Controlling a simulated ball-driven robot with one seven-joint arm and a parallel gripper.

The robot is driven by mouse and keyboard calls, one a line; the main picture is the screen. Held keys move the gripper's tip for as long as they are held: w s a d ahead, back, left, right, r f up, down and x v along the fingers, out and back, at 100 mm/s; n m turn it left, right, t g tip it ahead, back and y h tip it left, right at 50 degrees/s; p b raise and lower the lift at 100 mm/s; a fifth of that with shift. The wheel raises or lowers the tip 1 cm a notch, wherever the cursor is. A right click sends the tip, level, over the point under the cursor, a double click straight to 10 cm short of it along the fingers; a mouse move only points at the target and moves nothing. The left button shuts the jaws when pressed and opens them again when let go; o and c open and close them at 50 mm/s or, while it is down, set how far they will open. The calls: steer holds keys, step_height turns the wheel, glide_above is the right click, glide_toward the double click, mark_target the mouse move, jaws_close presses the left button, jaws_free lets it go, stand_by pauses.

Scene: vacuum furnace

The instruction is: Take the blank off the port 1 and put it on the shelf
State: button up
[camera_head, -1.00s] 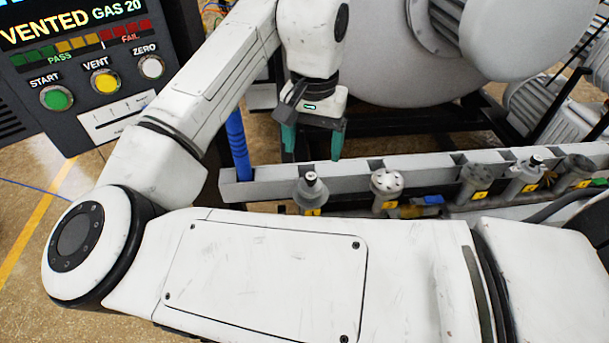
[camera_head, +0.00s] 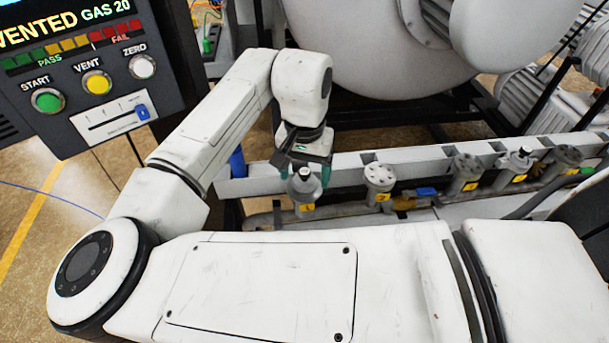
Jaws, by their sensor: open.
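A grey round blank with a dark stem and pale tip (camera_head: 305,187) sits on the leftmost port of a row. The port has a yellow tag (camera_head: 306,208) whose number is too small to read. My gripper (camera_head: 306,175) has teal fingers and is open. The fingers are down on either side of the stem, at about the height of the blank's top. I cannot tell whether they touch it. Which surface is the shelf is not clear; a long pale grey notched rail (camera_head: 354,160) runs behind the ports.
More ports stand to the right: one with a bolted round flange (camera_head: 379,178), then several others, one with a similar stem (camera_head: 519,160). A small blue part (camera_head: 427,191) lies between them. A control panel (camera_head: 85,75) reading VENTED stands at the left. A large pale vessel (camera_head: 380,45) is behind.

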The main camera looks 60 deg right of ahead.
mark_target(307, 171)
steer(key=c, duration=1.2)
steer(key=shift+r, duration=0.45)
steer(key=r, duration=0.1)
steer(key=r+b, duration=0.1)
steer(key=shift+s+d+r, duration=0.1)
steer(key=shift+s+r, duration=0.1)
steer(key=shift+r, duration=0.15)
steer(key=s+d+r, duration=0.4)
steer(key=s+r, duration=0.5)
steer(key=s, duration=0.4)
steer(key=shift+d+r, duration=0.15)
steer(key=shift+r, duration=0.1)
